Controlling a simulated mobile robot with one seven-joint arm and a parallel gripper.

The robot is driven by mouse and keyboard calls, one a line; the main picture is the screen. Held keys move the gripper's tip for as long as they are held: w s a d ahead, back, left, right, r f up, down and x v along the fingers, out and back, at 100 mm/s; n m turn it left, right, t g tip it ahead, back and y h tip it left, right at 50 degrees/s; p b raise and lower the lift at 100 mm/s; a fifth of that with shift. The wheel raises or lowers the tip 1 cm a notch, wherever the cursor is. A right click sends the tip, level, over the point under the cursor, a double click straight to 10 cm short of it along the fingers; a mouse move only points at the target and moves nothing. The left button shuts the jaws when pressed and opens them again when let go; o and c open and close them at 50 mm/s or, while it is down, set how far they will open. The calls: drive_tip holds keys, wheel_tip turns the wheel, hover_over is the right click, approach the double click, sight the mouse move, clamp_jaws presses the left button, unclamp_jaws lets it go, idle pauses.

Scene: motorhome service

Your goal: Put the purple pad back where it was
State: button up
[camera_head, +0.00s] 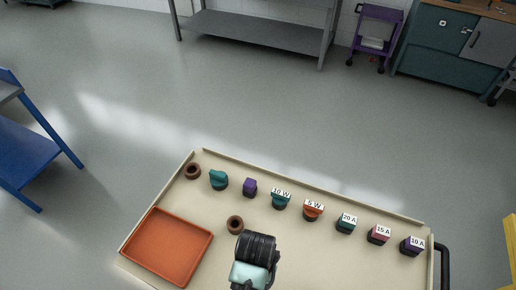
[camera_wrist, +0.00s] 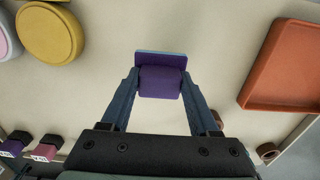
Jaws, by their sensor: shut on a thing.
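My gripper (camera_wrist: 160,88) is shut on a purple pad (camera_wrist: 160,80), which sits between its two dark blue fingers in the wrist view. A thin plate with a pale blue edge shows along the pad's far side. In the head view my wrist covers the pad and fingers, over the front part of a beige worktop (camera_head: 290,228). Another purple block (camera_head: 249,187) stands in the back row there, between a teal knob (camera_head: 218,180) and a teal piece labelled 10 W (camera_head: 281,200). I cannot tell whether the held pad touches the worktop.
An orange tray (camera_head: 127,250) lies at the left. Brown rings stand at the back left (camera_head: 192,171) and near my wrist (camera_head: 235,224). Labelled pieces continue right, ending with purple 10 A (camera_head: 411,246). A yellow round piece (camera_wrist: 49,33) shows in the wrist view. The worktop has a raised rim.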

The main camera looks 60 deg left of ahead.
wheel_tip(320, 180, down, 4)
drive_tip(key=shift+f, duration=0.15)
drive_tip(key=o, duration=1.2)
drive_tip(key=shift+w, duration=0.1)
wheel_tip(320, 180, up, 12)
drive_tip(key=shift+r, duration=0.1)
